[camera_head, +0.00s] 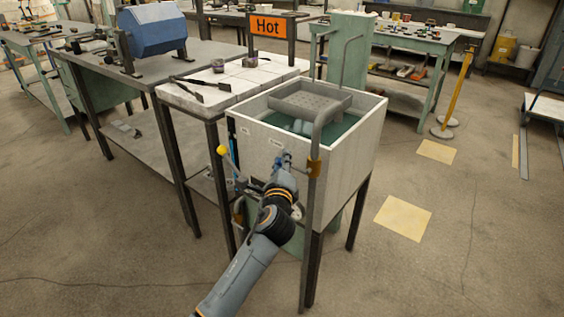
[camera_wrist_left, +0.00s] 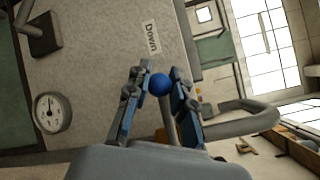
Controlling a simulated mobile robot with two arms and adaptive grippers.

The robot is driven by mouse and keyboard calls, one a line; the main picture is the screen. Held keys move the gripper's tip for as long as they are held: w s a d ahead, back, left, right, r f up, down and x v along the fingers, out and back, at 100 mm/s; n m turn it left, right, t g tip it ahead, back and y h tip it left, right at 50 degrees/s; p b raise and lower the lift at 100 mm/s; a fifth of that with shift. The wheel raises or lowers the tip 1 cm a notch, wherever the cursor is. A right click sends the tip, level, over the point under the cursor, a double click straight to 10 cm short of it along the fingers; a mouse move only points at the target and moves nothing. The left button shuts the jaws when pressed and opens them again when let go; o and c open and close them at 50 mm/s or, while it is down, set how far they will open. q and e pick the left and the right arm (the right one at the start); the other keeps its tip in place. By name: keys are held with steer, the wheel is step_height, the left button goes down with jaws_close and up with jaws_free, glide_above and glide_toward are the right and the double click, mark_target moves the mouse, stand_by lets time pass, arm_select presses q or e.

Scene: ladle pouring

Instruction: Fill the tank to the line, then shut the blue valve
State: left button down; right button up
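The tank (camera_head: 356,159) is a pale open box on dark legs. Green-blue liquid (camera_head: 340,132) shows inside it, partly under a perforated grey tray (camera_head: 312,100); I cannot make out a fill line. My left gripper (camera_head: 283,161) is at the tank's front face. In the left wrist view, my left gripper (camera_wrist_left: 160,76) has its fingers on both sides of the blue valve's round knob (camera_wrist_left: 160,85), apparently touching it. The knob is hidden by the gripper in the head view. A label reading "Down" (camera_wrist_left: 152,37) is beyond the fingers. My right gripper is not in view.
A curved grey pipe (camera_head: 314,190) stands close right of my left gripper. A yellow ball handle (camera_head: 221,150) sticks out left. A round dial (camera_wrist_left: 51,112) shows at the wrist view's left. A white-topped table (camera_head: 240,83) adjoins the tank. Floor on the right is mostly clear.

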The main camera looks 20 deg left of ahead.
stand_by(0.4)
arm_select(q)
steer(key=shift+r+m+t, duration=0.2)
steer(key=shift+m+t, duration=0.1)
steer(key=shift+m, duration=0.3)
steer(key=shift+d+r+m+t, duration=0.1)
steer(key=shift+r+m+t, duration=0.3)
steer(key=shift+m+t, duration=0.15)
steer(key=shift+s+d+r+m+t+h+b, duration=0.15)
steer(key=shift+r+m+t+b, duration=0.25)
steer(key=shift+m, duration=0.4)
steer(key=shift+d+r+m+t+h+b, duration=0.2)
steer(key=shift+r+m+t+b, duration=0.2)
steer(key=shift+m, duration=0.35)
steer(key=shift+s+d+r+m+t+h+b, duration=0.15)
steer(key=shift+r+m+t+b, duration=0.25)
steer(key=shift+m, duration=0.4)
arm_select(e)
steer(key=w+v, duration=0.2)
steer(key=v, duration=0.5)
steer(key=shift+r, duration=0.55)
arm_select(q)
steer(key=c, duration=1.3)
jaws_free()
steer(key=shift+o, duration=0.8)
steer(key=shift+r, duration=0.2)
